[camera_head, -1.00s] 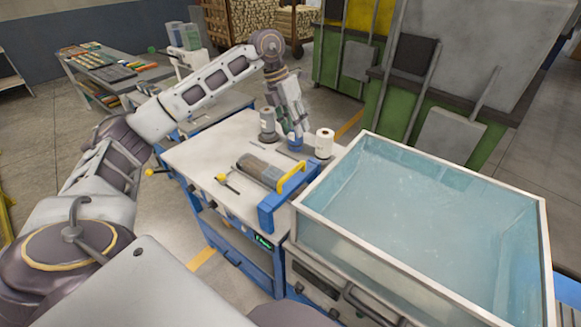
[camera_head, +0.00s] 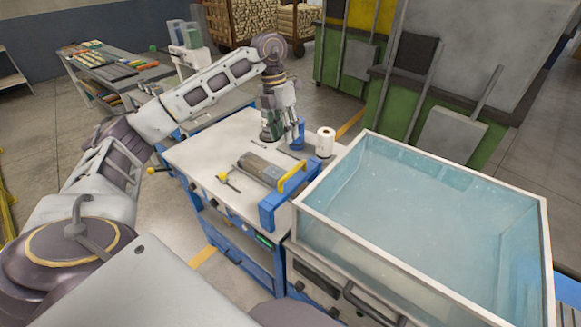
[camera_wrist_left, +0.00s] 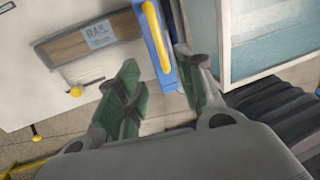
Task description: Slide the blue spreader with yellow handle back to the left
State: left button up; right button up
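The blue spreader (camera_head: 272,204) with its yellow handle (camera_head: 292,178) stands at the right end of the pale worktable, beside the water tank. A brown-grey rail block (camera_head: 259,168) lies just left of it. My left gripper (camera_head: 285,138) is open and empty, pointing down over the back of the table, behind the spreader. In the left wrist view, its green-padded fingers (camera_wrist_left: 157,60) stand apart, with the blue spreader body (camera_wrist_left: 166,78) and yellow handle (camera_wrist_left: 156,38) showing beyond the gap. The labelled rail (camera_wrist_left: 75,47) shows at left there. My right gripper is not in view.
The glass water tank (camera_head: 362,238) borders the table's right end. A white roll (camera_head: 325,142) stands at the back right, and a blue item (camera_head: 298,148) is partly hidden behind the gripper. Small yellow-knobbed clamps (camera_head: 222,176) sit at the front left. The table's left part (camera_head: 200,150) is clear.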

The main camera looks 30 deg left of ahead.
pick_arm(q)
jog(key=p, duration=0.2)
send_over(293, 187)
jog(key=w+a, duration=0.2)
notch_tip(293, 187, down, 12)
jog(key=shift+a+f, duration=0.15)
jog(key=shift+f, duration=0.1)
jog(key=shift+c, duration=0.4)
grip_shut()
